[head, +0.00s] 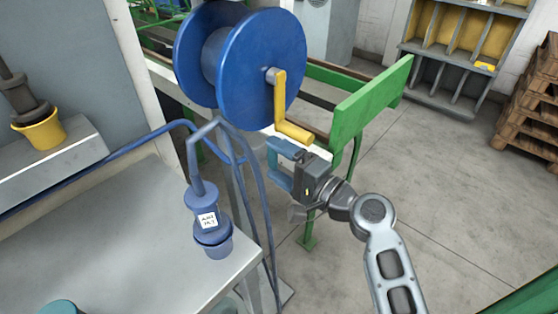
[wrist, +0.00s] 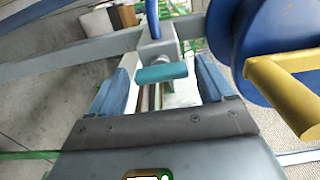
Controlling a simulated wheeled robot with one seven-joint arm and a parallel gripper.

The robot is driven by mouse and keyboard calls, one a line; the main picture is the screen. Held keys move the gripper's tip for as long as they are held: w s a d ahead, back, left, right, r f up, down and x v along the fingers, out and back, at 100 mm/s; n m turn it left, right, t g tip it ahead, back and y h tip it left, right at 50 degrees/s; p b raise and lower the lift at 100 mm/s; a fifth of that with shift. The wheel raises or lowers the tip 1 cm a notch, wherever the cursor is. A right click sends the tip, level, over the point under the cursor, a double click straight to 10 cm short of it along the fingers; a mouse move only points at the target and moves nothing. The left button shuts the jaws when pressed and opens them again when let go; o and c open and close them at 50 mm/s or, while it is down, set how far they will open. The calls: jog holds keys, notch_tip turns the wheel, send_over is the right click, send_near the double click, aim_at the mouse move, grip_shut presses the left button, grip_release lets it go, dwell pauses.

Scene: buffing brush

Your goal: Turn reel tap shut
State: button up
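The blue hose reel (head: 250,70) stands in the upper middle of the head view, with a yellow crank (head: 293,132) on its near side. In the wrist view a teal tap handle (wrist: 162,73) lies crosswise on a grey fitting below a blue pipe. My gripper (head: 271,159) is below the reel and crank, its blue fingers spread apart. In the wrist view the fingers (wrist: 160,66) stand on either side of the tap handle, with visible gaps. I cannot make out the tap handle in the head view.
The yellow crank (wrist: 285,90) and reel (wrist: 270,40) are close beside the right finger in the wrist view. Blue hoses (head: 252,185) hang left of my gripper. A green rail (head: 370,98) stands behind. A grey bench (head: 130,245) with a blue brush-like object (head: 211,230) is at left.

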jog(key=shift+o, duration=0.3)
jog(key=v, duration=0.7)
jog(key=shift+s+d+b, duration=0.3)
jog(key=shift+b, duration=0.1)
